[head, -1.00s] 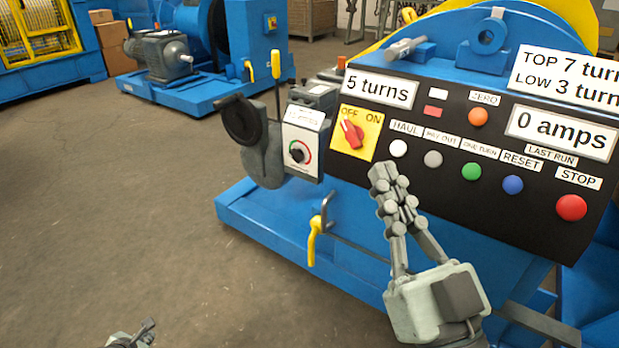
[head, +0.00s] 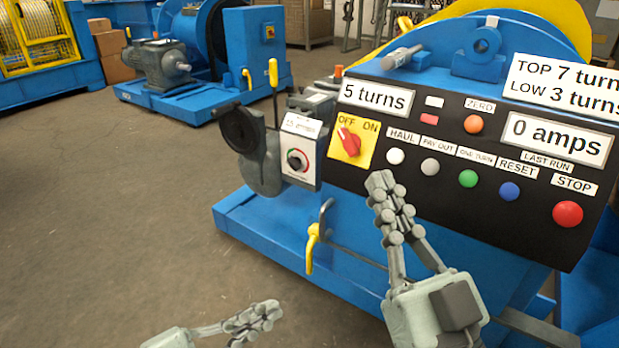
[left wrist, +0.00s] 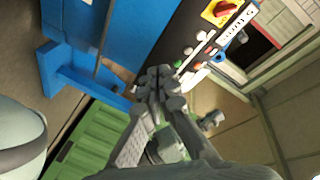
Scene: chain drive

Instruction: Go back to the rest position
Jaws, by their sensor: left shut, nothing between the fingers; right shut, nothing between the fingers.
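My right gripper (head: 385,192) is shut and empty. It points up in front of the black control panel (head: 380,128), below the white HAUL button (head: 395,156); I cannot tell whether it touches the panel. My left gripper (head: 268,313) is shut and empty at the bottom of the head view, over the floor, to the left of the right gripper and apart from it. In the left wrist view the left gripper (left wrist: 160,80) shows with its fingers together. The panel's buttons and red switch (left wrist: 222,10) lie beyond it there.
The blue machine base (head: 270,240) runs below the panel, with a yellow-handled lever (head: 311,245) at its front. A grey control box with a dial (head: 297,158) stands left of the panel. Another blue machine (head: 190,85) stands behind. Floor (head: 110,230) at left is clear.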

